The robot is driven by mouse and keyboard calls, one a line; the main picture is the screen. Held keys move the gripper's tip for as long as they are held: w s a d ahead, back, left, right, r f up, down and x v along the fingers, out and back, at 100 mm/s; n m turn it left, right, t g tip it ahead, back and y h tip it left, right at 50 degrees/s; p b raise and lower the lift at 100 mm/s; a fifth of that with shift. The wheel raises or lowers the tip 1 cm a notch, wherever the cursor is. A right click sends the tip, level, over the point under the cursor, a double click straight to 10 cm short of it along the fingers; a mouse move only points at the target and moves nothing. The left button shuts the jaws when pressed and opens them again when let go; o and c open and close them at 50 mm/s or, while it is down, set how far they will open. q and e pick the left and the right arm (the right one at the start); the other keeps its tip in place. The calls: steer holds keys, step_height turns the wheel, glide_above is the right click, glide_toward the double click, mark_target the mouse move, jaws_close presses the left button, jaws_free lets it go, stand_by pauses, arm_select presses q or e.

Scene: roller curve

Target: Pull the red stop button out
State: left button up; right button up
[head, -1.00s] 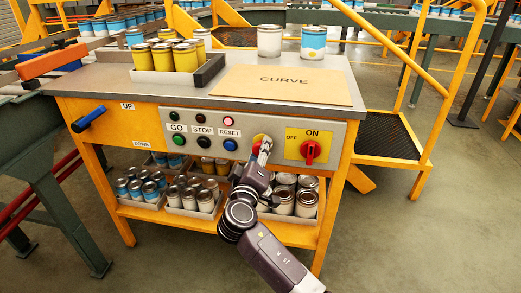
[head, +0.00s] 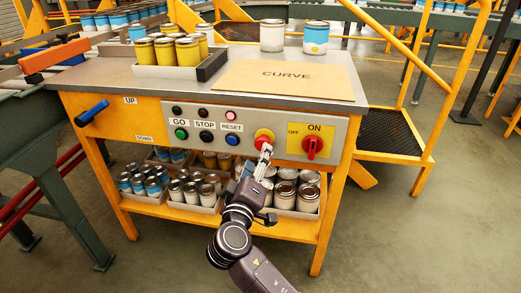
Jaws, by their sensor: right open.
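Whether a fingertip touches the button's lower edge I cannot tell. My left gripper is not in the picture.
Green, black and blue push buttons (head: 232,139) lie left of the stop button. A blue lever (head: 91,113) sticks out at the bench's left. Cans fill the shelf below. A CURVE board (head: 290,82) lies on the bench top.

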steer(key=v, duration=0.5)
stand_by(0.3)
